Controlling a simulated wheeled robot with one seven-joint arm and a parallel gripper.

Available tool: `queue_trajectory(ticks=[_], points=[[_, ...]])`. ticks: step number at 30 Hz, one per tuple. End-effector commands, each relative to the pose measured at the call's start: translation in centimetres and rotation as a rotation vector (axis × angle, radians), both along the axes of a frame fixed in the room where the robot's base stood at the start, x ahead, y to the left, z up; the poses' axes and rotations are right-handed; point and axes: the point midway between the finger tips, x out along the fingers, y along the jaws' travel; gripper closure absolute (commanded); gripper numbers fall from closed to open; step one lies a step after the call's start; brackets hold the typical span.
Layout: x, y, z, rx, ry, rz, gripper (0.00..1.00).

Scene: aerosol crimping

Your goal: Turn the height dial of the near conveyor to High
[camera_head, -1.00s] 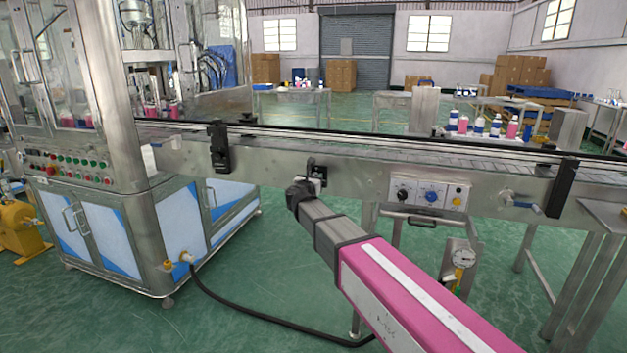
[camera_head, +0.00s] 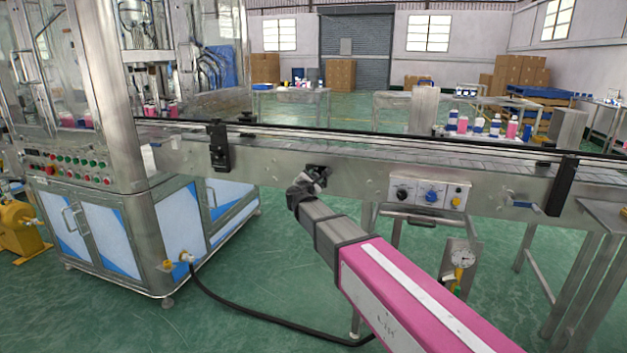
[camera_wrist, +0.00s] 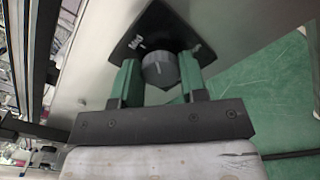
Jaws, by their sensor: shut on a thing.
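The height dial shows in the wrist view as a round grey knob (camera_wrist: 158,69) with a pale pointer line. It sits on a black square plate (camera_wrist: 177,28) on the conveyor's metal side, and the plate looks tilted in this view.
A control panel with a blue knob (camera_head: 431,196) is on the conveyor side to the right. A black clamp bracket (camera_head: 219,147) is to the left. The filling machine (camera_head: 90,150) stands at the left. Open green floor lies below.

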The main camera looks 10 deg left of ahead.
Motion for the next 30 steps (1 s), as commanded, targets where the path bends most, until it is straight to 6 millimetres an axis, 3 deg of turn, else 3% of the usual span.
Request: queue_trajectory(ticks=[30], points=[[-0.08, -0.17, -0.41, 0.961, -0.073, 0.001, 0.84]])
